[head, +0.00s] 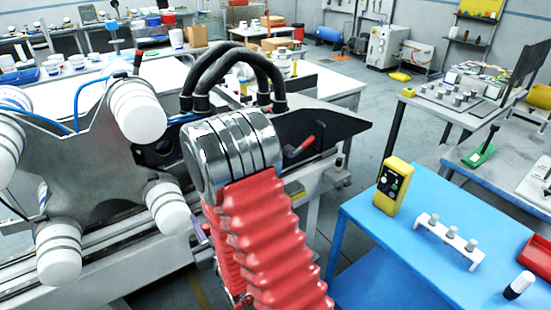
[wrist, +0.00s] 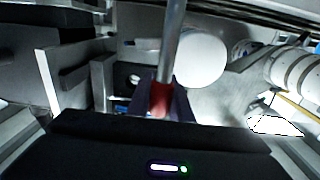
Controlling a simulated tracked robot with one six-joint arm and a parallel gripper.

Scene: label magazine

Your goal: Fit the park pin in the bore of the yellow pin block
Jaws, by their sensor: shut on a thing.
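In the wrist view my gripper (wrist: 160,105) is shut on the park pin (wrist: 172,45). Its dark fingers close around a red part of the pin, and the bare metal shaft runs away from them towards the top edge. The pin's far end is out of the picture. In the head view my arm, with red bellows and a chrome joint, hides the gripper and the pin. A small yellow piece (head: 294,188) shows on the machine just right of my arm; I cannot tell whether it is the pin block. No bore can be made out.
The machine carries white rollers (head: 138,110) on a metal plate at left. A red-tipped lever (head: 305,144) sticks out near my arm. A blue table (head: 415,240) at right bears a yellow control box (head: 393,185) and a white rack (head: 450,242). Grey floor lies between.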

